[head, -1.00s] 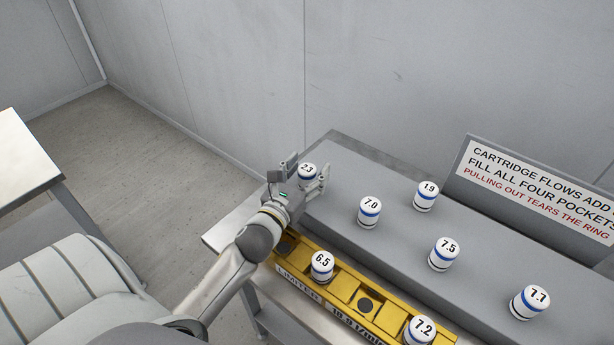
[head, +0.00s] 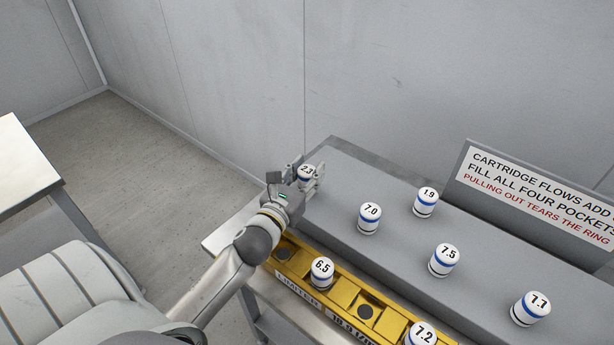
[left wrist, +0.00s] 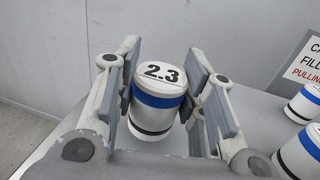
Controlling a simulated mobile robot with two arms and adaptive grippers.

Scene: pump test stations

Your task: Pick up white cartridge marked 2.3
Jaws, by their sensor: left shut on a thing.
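The white cartridge marked 2.3 (head: 306,172) stands at the far left end of the grey shelf. It has a blue band and a thin dark band, and it fills the middle of the left wrist view (left wrist: 158,95). My left gripper (head: 308,177) is around it, with one finger on each side, shut on it. In the left wrist view the cartridge leans slightly between the finger pads (left wrist: 165,85). Whether its base touches the shelf is not clear. My right gripper is not in view.
Cartridges 7.0 (head: 369,219), 1.9 (head: 425,202), 7.5 (head: 443,261) and 7.7 (head: 530,308) stand on the grey shelf (head: 400,240). A yellow rack (head: 344,292) in front holds 6.5 (head: 322,272) and 7.2 (head: 421,335), with open pockets. A sign (head: 540,195) stands behind right.

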